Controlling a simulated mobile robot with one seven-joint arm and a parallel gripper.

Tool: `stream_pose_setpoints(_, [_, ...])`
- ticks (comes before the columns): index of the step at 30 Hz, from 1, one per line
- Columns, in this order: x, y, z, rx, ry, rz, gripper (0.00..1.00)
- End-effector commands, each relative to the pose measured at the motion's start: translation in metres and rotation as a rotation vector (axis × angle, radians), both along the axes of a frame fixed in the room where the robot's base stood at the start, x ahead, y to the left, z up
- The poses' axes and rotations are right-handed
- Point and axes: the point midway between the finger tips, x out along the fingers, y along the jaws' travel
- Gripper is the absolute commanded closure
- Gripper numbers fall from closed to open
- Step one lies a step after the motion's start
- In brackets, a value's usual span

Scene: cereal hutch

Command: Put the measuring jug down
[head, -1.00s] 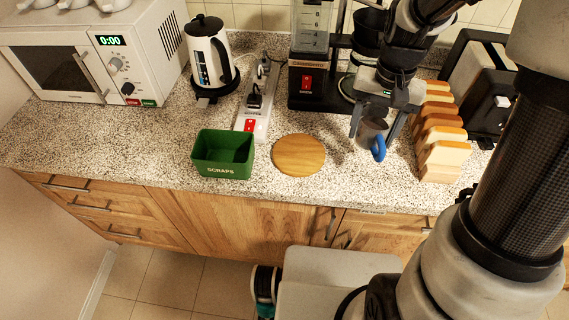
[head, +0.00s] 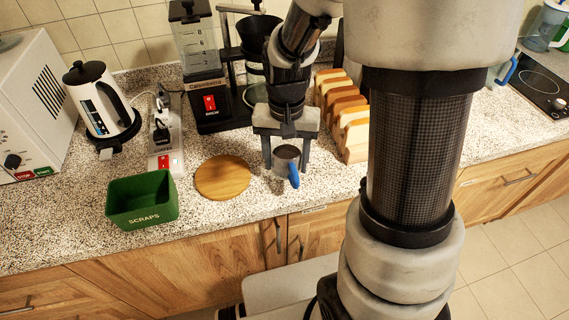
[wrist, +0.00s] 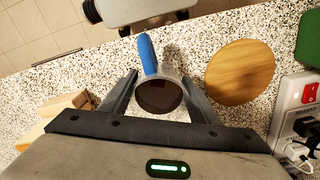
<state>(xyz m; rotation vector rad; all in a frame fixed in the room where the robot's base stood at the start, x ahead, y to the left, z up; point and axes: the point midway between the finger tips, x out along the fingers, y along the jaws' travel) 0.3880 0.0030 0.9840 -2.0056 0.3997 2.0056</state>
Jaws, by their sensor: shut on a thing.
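The measuring jug (head: 287,153) is a small grey cup with a blue handle (head: 293,176). My gripper (head: 288,165) is shut on it, with one finger on each side, over the counter between the round wooden board and the toast rack. In the wrist view my gripper (wrist: 158,82) has the jug (wrist: 160,96) between its fingers, with the blue handle pointing away from the palm. The jug's inside looks dark; I cannot tell whether it holds anything. It looks upright. Whether its base touches the counter is hidden.
The round wooden board (head: 222,177) lies left of the jug, with the green scraps bin (head: 142,199) further left. Sliced bread (head: 352,125) stands at the right. A coffee maker (head: 210,105) is behind. Speckled counter (head: 245,205) in front is bare. A power strip (head: 165,150) lies behind the bin.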

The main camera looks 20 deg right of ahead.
Motion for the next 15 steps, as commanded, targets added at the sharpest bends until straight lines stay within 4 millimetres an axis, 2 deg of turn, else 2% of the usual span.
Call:
stream_pose_setpoints(3, [-0.001, 0.000, -0.018, 0.000, 0.003, 0.000, 0.74])
stream_pose_setpoints(5, [0.000, 0.000, -0.023, -0.001, 0.001, 0.000, 0.74])
stream_pose_setpoints(15, [0.000, 0.000, -0.027, 0.000, -0.001, 0.001, 0.74])
